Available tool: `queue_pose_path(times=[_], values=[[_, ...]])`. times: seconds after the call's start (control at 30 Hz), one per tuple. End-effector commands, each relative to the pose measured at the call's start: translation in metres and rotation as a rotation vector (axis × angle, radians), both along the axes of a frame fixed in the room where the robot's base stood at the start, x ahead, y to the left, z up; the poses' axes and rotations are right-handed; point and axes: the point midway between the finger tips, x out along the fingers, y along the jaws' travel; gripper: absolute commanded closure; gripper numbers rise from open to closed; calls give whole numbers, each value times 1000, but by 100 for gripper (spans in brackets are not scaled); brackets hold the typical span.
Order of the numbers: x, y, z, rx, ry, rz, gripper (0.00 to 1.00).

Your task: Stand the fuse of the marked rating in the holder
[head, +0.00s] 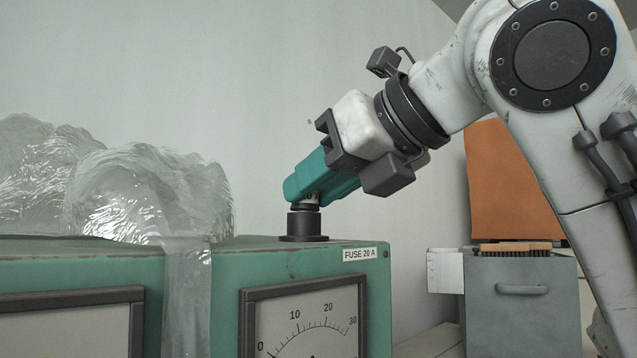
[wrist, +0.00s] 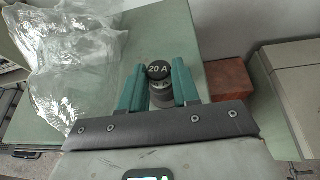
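A dark fuse (wrist: 158,70) marked "20 A" on its cap stands upright between the teal fingers of my gripper (head: 305,185). The fingers (wrist: 159,85) appear shut on its two sides in the wrist view. In the head view they hide most of the fuse, and only a pale band shows below them. The dark round holder (head: 304,223) stands on the green instrument case (head: 300,262), directly below the fuse. The fuse's lower end meets the holder's top; how deep it sits is hidden. A label (head: 359,254) on the case reads "FUSE 20 A".
Crumpled clear plastic (head: 150,195) lies on the case to the left and hangs over its front. The case has a dial (head: 310,320). A grey box (head: 520,300) with a brush (head: 515,248) on top and an orange panel (head: 510,185) are to the right.

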Motion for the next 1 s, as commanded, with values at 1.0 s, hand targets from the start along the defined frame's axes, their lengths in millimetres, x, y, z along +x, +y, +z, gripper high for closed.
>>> queue_pose_path(times=[1.0], values=[[-50, -40, 25, 0, -3, -2, 40]])
